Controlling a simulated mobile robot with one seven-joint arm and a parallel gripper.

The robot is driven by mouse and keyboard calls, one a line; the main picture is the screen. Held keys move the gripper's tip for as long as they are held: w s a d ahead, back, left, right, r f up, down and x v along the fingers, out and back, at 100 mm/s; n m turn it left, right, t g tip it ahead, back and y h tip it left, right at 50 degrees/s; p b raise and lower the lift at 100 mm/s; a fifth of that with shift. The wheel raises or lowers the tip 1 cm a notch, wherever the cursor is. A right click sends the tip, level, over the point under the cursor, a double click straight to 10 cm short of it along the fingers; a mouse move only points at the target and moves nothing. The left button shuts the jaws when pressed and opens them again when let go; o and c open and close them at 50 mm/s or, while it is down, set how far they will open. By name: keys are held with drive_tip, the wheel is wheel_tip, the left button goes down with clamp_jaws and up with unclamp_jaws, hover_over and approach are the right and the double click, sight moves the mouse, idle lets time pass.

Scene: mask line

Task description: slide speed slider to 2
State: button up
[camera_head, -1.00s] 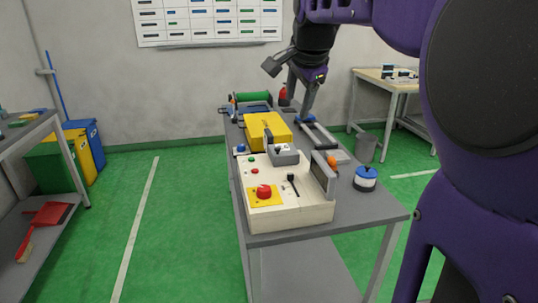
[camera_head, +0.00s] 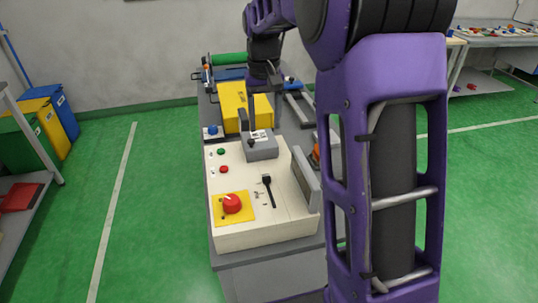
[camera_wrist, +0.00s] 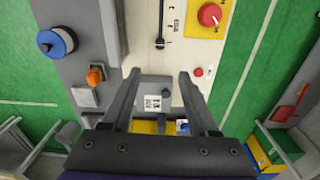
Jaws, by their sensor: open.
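The cream control box (camera_head: 235,170) stands on the grey bench's near end. Its speed slider has a black knob (camera_head: 267,179) at the far end of a dark slot, which runs toward the front. In the wrist view the slider knob (camera_wrist: 160,43) is just beyond my fingertips, between their lines. Small scale marks beside the slot are too small to read. My gripper (camera_wrist: 160,74) is open and empty, its fingers apart on either side of a grey labelled block (camera_wrist: 153,98). It is not touching the slider knob. In the head view it hangs over the block's far side.
A red knob on a yellow plate (camera_head: 219,210), a green button (camera_head: 221,152) and a red button (camera_head: 224,169) share the panel. A grey upright plate (camera_head: 305,180) borders its right side. A yellow box (camera_head: 235,105) stands behind. A blue-topped canister (camera_wrist: 56,42) stands on the bench.

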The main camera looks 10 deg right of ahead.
sight(266, 175)
drive_tip(key=shift+n, duration=0.3)
drive_tip(key=f, duration=1.2)
drive_tip(key=f+b, duration=0.1)
drive_tip(key=f, duration=0.5)
drive_tip(key=shift+w+d, duration=0.15)
drive_tip(key=shift+w, duration=0.15)
clamp_jaws()
idle(0.4)
